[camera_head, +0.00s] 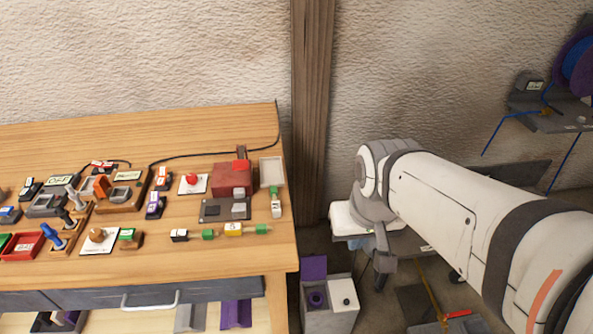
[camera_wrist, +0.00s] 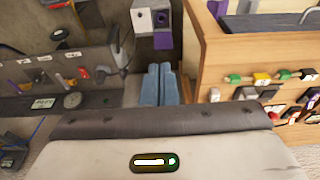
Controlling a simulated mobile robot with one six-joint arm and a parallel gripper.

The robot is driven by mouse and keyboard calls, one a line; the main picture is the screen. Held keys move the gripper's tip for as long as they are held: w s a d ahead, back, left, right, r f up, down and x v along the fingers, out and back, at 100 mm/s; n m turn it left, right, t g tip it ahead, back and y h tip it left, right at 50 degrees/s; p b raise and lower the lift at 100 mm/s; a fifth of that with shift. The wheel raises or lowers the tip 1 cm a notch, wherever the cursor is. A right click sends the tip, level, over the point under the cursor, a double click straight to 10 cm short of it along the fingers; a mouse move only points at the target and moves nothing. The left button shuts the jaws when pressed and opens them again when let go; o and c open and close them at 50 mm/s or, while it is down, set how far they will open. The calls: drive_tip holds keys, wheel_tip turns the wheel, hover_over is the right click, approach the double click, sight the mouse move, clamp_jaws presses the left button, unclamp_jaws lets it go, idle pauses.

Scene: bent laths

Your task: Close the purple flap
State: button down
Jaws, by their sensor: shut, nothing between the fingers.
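A grey box (camera_head: 330,320) stands low beside the table's right end. The purple flap (camera_head: 313,268) stands raised at the back of its left half, and a purple ring shows on the box top in front of it. The right half has a white top with a dark spot. In the wrist view the purple flap (camera_wrist: 162,41) lies just beyond the fingertips, apart from them in the picture. My gripper (camera_wrist: 158,67) is shut and empty, its two blue-grey fingers together. In the head view my gripper (camera_head: 385,264) hangs to the right of the box and above it.
The wooden table (camera_head: 270,150) at the left carries several switches, buttons and small blocks. A drawer (camera_head: 150,299) and a shelf with purple and grey pieces lie under its top. A wooden post (camera_head: 312,110) rises behind the box. Grey shelving with tools stands at the right.

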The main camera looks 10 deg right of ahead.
drive_tip(key=shift+w, duration=0.2)
drive_tip(key=g+b, duration=0.1)
drive_tip(key=b, duration=1.6)
hover_over(313, 265)
drive_tip(key=w, duration=0.2)
wheel_tip(313, 265, down, 33)
drive_tip(key=w+f+b, duration=0.1)
drive_tip(key=f+b, duration=0.3)
drive_tip(key=f, duration=0.8)
drive_tip(key=w+f+b, duration=0.2)
drive_tip(key=f+b, duration=0.1)
drive_tip(key=f, duration=1)
drive_tip(key=shift+w+f+n+b, duration=0.25)
drive_tip(key=shift+n+b, duration=0.05)
drive_tip(key=shift+b, duration=0.05)
